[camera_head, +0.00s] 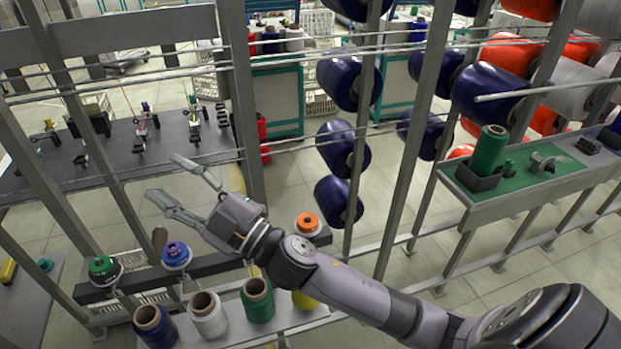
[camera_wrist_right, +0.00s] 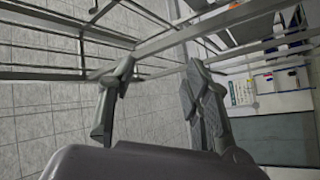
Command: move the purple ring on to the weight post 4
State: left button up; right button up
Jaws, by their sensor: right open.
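The purple ring (camera_head: 176,251) sits on top of a pale spool-like piece on the dark rail at lower left, between a green ring (camera_head: 102,266) and an orange ring (camera_head: 308,222). I cannot tell which of the posts along the rail is weight post 4, and my right arm hides part of the rail between the purple and orange rings. My right gripper (camera_head: 172,180) is open and empty, above and beyond the purple ring, apart from it. Its two spread fingers also show in the right wrist view (camera_wrist_right: 160,75), with no ring between them. My left gripper is not in view.
Below the rail stand blue (camera_head: 155,326), white (camera_head: 208,313), green (camera_head: 257,299) and yellow cones. Metal uprights and thin rods cross around my right arm. A dark table (camera_head: 60,178) with small devices lies behind. A green shelf (camera_head: 520,185) holds a green spool at right.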

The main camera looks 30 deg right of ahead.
jog(key=s+a+r+n+g+y, duration=0.2)
jog(key=s+a+n+g+y, duration=0.2)
jog(key=a+n+g+y, duration=0.55)
jog(key=s+d+f+n+g+h, duration=0.1)
jog(key=d+f+n+g+h, duration=0.3)
jog(key=f+n+g+h, duration=0.6)
jog(key=w+d+f+n+h, duration=0.1)
jog(key=d+f+h, duration=0.1)
jog(key=d, duration=0.3)
jog(key=w+d+f+h, duration=0.2)
jog(key=d, duration=0.4)
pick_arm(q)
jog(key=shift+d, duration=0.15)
pick_arm(e)
jog(key=w+d+r+m+h, duration=0.1)
jog(key=d+h, duration=0.6)
jog(key=d, duration=1.1)
jog(key=shift+d+r+m, duration=0.3)
jog(key=shift+r+m, duration=0.5)
jog(key=shift+m, duration=0.25)
jog(key=shift+a+h, duration=0.1)
jog(key=shift+h, duration=0.15)
